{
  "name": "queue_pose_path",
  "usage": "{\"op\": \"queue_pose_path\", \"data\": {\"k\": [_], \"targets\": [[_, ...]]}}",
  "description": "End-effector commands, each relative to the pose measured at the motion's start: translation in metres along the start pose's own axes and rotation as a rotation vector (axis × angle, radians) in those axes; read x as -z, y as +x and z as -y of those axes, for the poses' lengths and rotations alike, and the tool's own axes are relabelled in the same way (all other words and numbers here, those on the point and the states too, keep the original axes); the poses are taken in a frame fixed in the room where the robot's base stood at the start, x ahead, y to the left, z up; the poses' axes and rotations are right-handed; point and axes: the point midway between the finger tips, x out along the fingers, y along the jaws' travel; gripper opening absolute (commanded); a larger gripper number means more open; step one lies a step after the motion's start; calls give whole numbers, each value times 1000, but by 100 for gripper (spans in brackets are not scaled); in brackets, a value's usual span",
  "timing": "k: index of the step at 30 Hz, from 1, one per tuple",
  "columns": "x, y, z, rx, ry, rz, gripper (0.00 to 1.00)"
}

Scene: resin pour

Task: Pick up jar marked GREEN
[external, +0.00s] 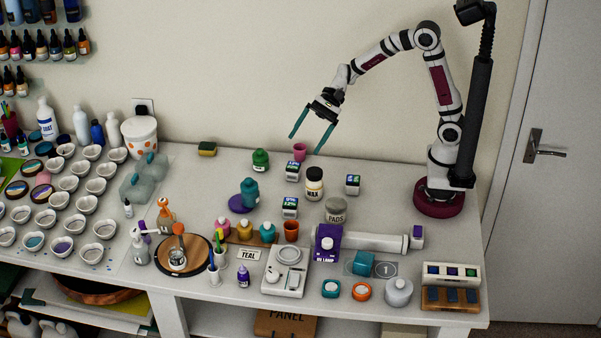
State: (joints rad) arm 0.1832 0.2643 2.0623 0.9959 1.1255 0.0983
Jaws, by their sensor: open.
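A dark green jar (260,160) with a pale label on its front stands upright on the white table, towards the back and left of my arm. The label's lettering is too small to read. My gripper (305,143) is open and empty, with its two teal fingers pointing down and apart. It hangs above the table, to the right of the green jar and not touching it.
A pink cup (299,152) and a small display box (292,171) stand right of the green jar. A WAX jar (314,184) and a PADS jar (336,210) stand nearer. A sponge (207,148) lies to the left. The back right of the table is clear.

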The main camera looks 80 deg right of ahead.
Motion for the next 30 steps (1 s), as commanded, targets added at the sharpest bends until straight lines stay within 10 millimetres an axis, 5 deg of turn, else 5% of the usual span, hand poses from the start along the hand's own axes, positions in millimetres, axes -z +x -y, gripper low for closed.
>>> {"op": "queue_pose_path", "data": {"k": [1, 3, 6, 9, 22, 30], "targets": [[44, 16, 39, 130, 177, 7, 89], [115, 27, 87, 339, 429, 6, 89], [211, 31, 116, 568, 713, -14, 89], [271, 28, 119, 704, 881, -31, 89], [342, 66, 84, 756, 949, -38, 89], [351, 88, 102, 757, 945, -38, 89]]}}
